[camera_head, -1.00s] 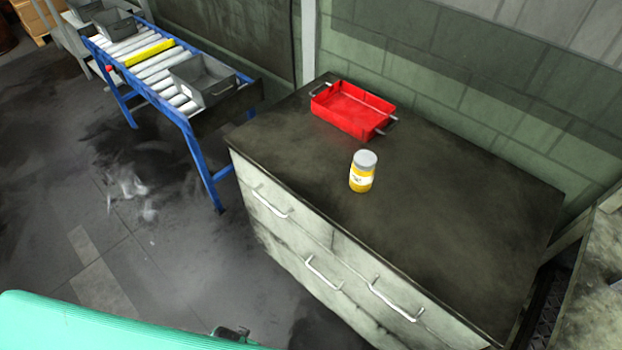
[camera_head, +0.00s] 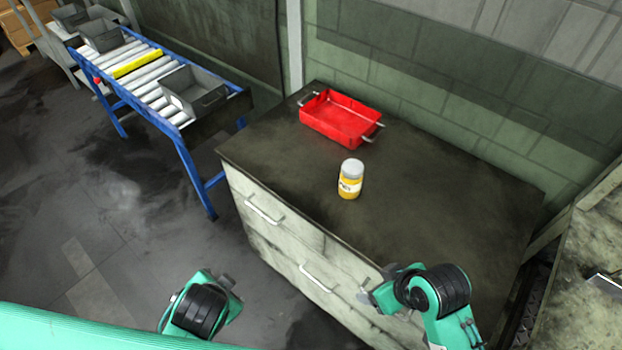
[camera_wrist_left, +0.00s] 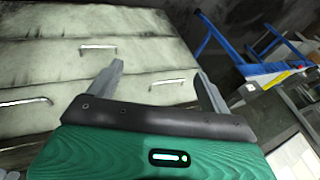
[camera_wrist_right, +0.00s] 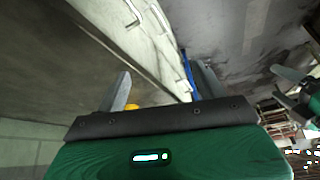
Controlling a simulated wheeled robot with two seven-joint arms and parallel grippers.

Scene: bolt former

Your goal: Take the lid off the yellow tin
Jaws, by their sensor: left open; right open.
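The yellow tin (camera_head: 350,186) stands upright on the dark cabinet top, with its grey-white lid (camera_head: 352,168) on it. In the right wrist view a bit of yellow, likely the tin (camera_wrist_right: 132,106), shows beside a finger; the rest is hidden. My right gripper (camera_head: 372,298) is at the cabinet's front edge, in front of and to the right of the tin. It is open and empty; its fingers show in the right wrist view (camera_wrist_right: 162,88). My left gripper (camera_head: 226,282) is low in front of the drawers, well apart from the tin. It is open and empty in the left wrist view (camera_wrist_left: 158,80).
A red tray (camera_head: 341,119) with metal handles lies behind the tin near the wall. Drawer handles (camera_head: 263,211) stick out of the cabinet front. A blue roller conveyor (camera_head: 186,140) with grey bins stands at the left. The cabinet top right of the tin is clear.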

